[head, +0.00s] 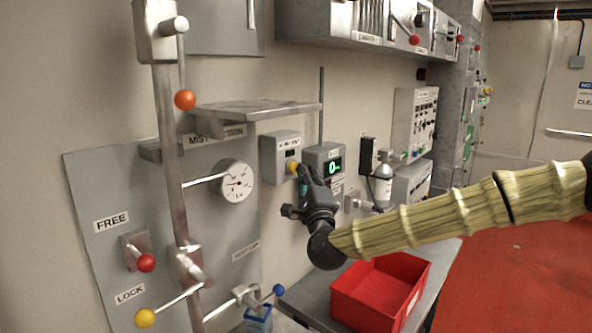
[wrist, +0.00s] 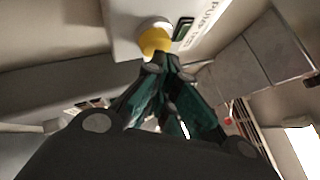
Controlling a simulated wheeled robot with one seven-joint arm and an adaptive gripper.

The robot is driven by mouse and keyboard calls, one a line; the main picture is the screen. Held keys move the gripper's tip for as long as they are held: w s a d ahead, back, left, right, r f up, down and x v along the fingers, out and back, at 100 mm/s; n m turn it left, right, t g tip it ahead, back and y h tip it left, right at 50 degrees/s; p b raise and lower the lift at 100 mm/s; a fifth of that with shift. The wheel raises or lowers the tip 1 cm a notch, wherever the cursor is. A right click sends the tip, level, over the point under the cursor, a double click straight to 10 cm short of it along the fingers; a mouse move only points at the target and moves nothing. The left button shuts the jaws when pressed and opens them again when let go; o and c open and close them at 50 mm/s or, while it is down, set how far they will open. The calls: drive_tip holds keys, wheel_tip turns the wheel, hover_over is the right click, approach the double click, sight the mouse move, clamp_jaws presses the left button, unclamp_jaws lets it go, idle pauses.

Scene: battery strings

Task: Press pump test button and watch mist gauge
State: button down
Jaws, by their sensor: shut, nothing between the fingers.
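The yellow pump test button (head: 292,167) sits on a grey wall box (head: 273,160) with a small dark green display. My gripper (head: 302,171) is shut and empty, its fingertips at the button's right side. In the wrist view the yellow button (wrist: 154,41) is just beyond the shut fingertips (wrist: 160,60), and they seem to meet its lower edge; I cannot tell whether it is pushed in. The white round mist gauge (head: 237,181) is on the grey panel at the left, its dial facing out. Its needle is too small to read surely.
A red bin (head: 379,290) is on the bench below my arm. Levers with a red knob (head: 146,263), yellow knob (head: 145,318) and orange knob (head: 185,99) stick out at the left. A metal shelf (head: 256,108) juts out above.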

drive_tip(key=shift+w+a, duration=0.25)
drive_tip(key=shift+a, duration=0.2)
idle(0.7)
drive_tip(key=shift+d+b, duration=0.15)
drive_tip(key=shift+b, duration=0.15)
drive_tip(key=shift+s+d+b, duration=0.35)
drive_tip(key=shift+s+d, duration=0.3)
drive_tip(key=shift+d, duration=0.15)
drive_tip(key=s+d+b, duration=0.1)
drive_tip(key=d, duration=0.1)
drive_tip(key=s+d, duration=0.2)
drive_tip(key=shift+b, duration=0.35)
idle(0.3)
idle(0.5)
